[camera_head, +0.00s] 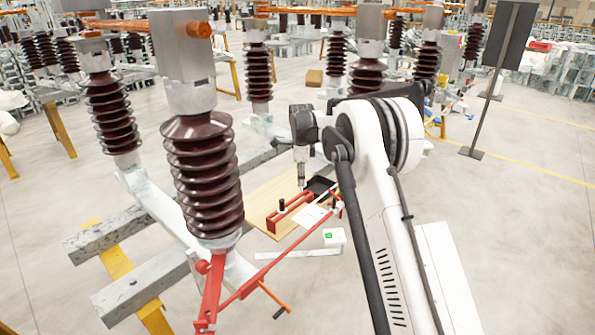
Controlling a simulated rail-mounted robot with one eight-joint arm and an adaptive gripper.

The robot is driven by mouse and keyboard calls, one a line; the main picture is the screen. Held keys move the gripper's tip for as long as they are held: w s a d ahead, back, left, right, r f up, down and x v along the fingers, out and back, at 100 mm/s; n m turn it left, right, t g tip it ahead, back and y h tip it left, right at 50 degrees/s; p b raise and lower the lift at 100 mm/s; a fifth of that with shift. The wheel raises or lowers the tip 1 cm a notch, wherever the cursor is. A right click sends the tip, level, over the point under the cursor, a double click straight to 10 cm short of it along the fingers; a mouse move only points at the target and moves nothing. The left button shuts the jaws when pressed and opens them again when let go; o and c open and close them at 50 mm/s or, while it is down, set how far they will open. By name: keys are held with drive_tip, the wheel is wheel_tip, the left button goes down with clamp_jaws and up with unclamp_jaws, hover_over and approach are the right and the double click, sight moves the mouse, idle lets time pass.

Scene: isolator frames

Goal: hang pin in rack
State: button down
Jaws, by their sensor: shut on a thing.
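My gripper (301,178) points straight down over the wooden board, below the wrist of my white arm. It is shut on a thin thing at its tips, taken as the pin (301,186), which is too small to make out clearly. A red rack (291,210) lies on the board just below and left of the gripper, with a small dark upright piece at its left end. Whether the held pin touches the rack cannot be told.
The wooden board (262,197) also bears a black tray (320,186) and a white sheet (307,215). A white box with a green mark (334,237) is in front. A tall brown insulator (203,175) and red bars (210,290) stand left. Open floor (520,200) lies right.

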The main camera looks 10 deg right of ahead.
drive_tip(key=w+m, duration=0.6)
drive_tip(key=m, duration=0.2)
wheel_tip(320, 180, down, 7)
drive_tip(key=b, duration=0.1)
drive_tip(key=shift+w, duration=0.2)
drive_tip(key=shift+f+b, duration=0.1)
drive_tip(key=shift+b, duration=0.25)
drive_tip(key=shift+f, duration=0.35)
drive_tip(key=shift+f+b, duration=1.45)
drive_tip(key=shift+f, duration=0.5)
drive_tip(key=c, duration=1.5)
unclamp_jaws()
